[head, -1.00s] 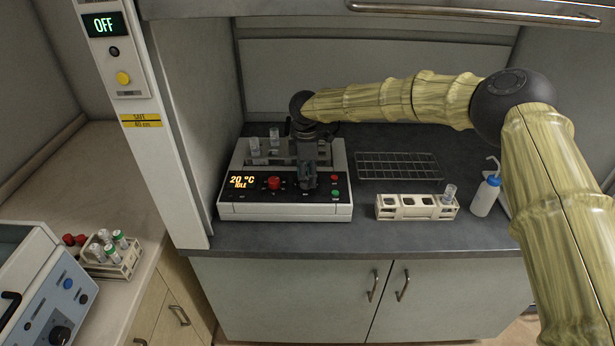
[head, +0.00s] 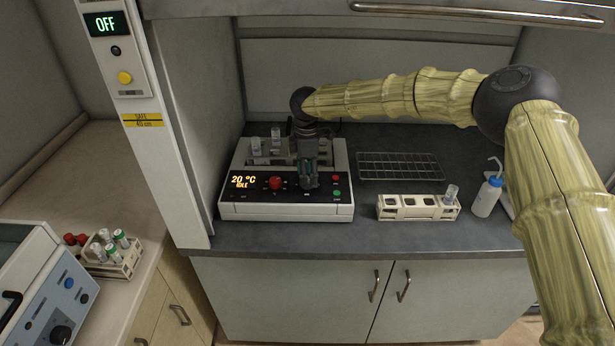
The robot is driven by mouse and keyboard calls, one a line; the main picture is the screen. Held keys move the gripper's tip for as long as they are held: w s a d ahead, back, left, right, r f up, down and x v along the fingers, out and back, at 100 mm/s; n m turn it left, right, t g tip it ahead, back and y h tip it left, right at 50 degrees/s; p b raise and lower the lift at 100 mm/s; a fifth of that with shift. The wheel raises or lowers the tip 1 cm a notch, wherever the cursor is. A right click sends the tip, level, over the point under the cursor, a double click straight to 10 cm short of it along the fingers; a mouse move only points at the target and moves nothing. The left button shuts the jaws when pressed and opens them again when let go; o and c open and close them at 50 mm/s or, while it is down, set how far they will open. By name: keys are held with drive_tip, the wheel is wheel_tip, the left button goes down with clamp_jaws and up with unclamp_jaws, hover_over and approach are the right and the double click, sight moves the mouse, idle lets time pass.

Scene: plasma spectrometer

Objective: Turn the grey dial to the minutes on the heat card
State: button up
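The heating block (head: 285,209) stands at the left of the fume hood's worktop. Its display (head: 243,181) reads 20 °C and IDLE. A red knob (head: 275,183) sits right of the display. My gripper (head: 308,186) points down over the front panel, right of the red knob and left of the small red and green buttons (head: 336,193). The grey dial is not clearly visible; my gripper covers that part of the panel. I cannot tell whether the fingers touch anything. No heat card is legible in view.
Clear vials (head: 256,146) stand in the block's top. A wire rack (head: 400,167), a cream tube rack (head: 415,213) and a wash bottle (head: 486,197) are to the right. The hood's left post (head: 150,150) shows OFF. A rack of capped tubes (head: 112,262) stands at lower left.

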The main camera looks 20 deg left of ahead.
wheel_tip(320, 180, up, 11)
drive_tip(key=shift+w+a, duration=0.15)
drive_tip(key=shift+w, duration=0.1)
idle(0.4)
